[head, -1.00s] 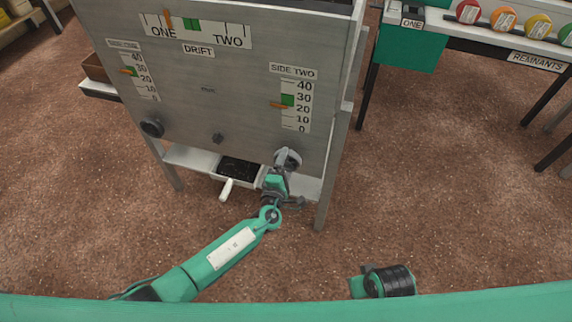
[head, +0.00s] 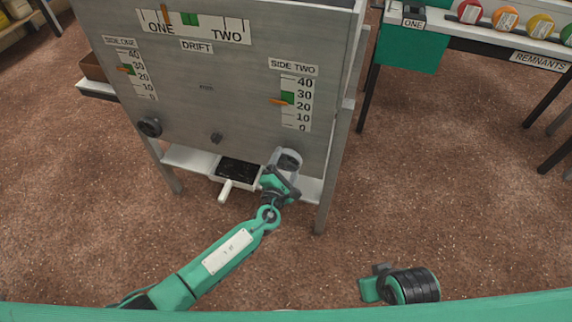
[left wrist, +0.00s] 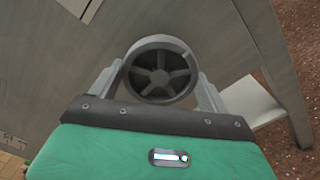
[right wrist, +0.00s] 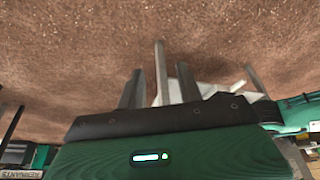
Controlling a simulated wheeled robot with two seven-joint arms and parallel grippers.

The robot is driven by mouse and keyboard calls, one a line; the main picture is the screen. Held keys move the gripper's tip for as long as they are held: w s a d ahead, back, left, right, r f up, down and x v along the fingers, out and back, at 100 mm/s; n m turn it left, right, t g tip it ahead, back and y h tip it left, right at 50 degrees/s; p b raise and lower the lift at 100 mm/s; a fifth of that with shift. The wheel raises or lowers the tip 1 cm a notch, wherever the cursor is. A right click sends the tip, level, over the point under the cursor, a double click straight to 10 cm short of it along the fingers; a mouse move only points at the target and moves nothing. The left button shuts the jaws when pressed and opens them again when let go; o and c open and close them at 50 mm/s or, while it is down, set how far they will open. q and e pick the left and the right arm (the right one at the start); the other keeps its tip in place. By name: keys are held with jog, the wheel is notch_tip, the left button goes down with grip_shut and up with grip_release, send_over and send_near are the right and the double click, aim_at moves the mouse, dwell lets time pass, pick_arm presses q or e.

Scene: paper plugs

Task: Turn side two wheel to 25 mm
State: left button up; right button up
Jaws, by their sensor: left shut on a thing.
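The side two wheel (left wrist: 160,70) is a dark grey spoked handwheel at the lower right of the machine's front panel. My left gripper (head: 286,162) is shut on it, and in the left wrist view one finger presses each side of its rim.
The side one gauge (head: 135,75) and the side one wheel (head: 150,127) are at the panel's left. The drift gauge (head: 192,24) is at the top, its pointer towards ONE.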

pick_arm(q)
jog(key=shift+f+n+b, duration=0.1)
jog(key=shift+n+b, duration=0.35)
jog(key=shift+n, duration=0.35)
jog(key=shift+n+b, duration=1)
jog(key=shift+n, duration=0.8)
jog(key=shift+n+b, duration=0.9)
jog(key=shift+n, duration=0.8)
jog(key=shift+n+b, duration=0.9)
jog(key=shift+n, duration=1)
jog(key=n+b, duration=0.1)
jog(key=n, duration=0.2)
jog(key=o, duration=1)
pick_arm(e)
jog(key=w+a+t+y, duration=0.2)
jog(key=a+t, duration=0.2)
jog(key=a, duration=0.2)
jog(key=w+a+r+t+y, duration=0.1)
jog(key=w+a+t+y, duration=0.2)
jog(key=a+t, duration=0.2)
jog(key=shift+w+a+n+y, duration=0.3)
jog(key=shift+a+n, duration=0.1)
jog(key=shift+a, duration=0.2)
pick_arm(q)
jog(key=shift+s+a, duration=0.1)
jog(key=shift+s, duration=0.1)
pick_arm(e)
jog(key=shift+r, duration=0.1)
